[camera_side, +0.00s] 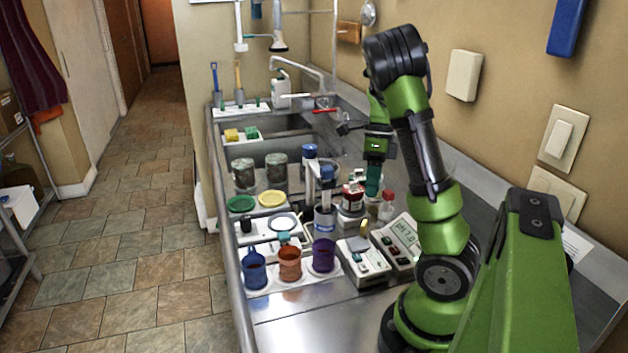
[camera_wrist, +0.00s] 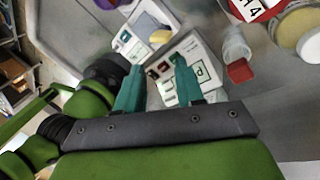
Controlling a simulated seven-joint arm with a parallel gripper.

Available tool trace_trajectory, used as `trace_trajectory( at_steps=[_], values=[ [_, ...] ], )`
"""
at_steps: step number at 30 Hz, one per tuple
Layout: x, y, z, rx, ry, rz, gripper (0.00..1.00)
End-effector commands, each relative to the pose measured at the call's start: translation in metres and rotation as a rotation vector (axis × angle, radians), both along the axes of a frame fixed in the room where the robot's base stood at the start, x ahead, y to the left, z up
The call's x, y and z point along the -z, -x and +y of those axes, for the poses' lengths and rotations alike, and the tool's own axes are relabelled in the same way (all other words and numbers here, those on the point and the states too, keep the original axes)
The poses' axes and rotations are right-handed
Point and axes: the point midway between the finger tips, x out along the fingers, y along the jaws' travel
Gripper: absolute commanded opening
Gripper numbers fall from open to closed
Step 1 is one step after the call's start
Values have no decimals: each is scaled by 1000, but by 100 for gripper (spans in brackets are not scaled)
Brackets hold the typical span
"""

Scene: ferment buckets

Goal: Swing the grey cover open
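My gripper (camera_side: 373,192) hangs over the counter in the side view, pointing down near the small jars and the meter with a display (camera_side: 402,240). In the wrist view its two teal fingers (camera_wrist: 158,75) stand apart with nothing held between them. Beyond the fingertips lie a white panel (camera_wrist: 200,62) with coloured marks and a small device with a yellow part (camera_wrist: 158,38). I cannot make out for certain which part is the grey cover. Two mottled grey pots (camera_side: 243,176) stand left of the gripper, apart from it.
Blue, orange and purple buckets (camera_side: 323,256) stand at the counter's front. A white device (camera_side: 362,262) sits beside the meter. The counter's front area (camera_side: 300,325) is clear.

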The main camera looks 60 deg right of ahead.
Motion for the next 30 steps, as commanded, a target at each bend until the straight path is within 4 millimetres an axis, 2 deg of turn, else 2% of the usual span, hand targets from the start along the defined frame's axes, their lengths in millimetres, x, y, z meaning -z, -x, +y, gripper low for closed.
trace_trajectory(
  at_steps=[1, 3, 6, 9, 12, 15, 20, 23, 30],
  values=[
    [-5, 9, -16, 227, 22, 108, 37],
    [-17, 17, -32, 553, 52, 236, 37],
    [-36, 19, -45, 971, 90, 374, 37],
    [-53, 13, -48, 1290, 92, 453, 37],
    [-62, 4, -44, 1491, 51, 504, 37],
    [-64, -1, -40, 1598, 21, 547, 37],
    [-57, -3, -36, 1638, 16, 567, 37],
    [-44, -2, -30, 1637, 16, 570, 37],
    [3, -2, -11, 1636, 18, 570, 37]
  ],
)
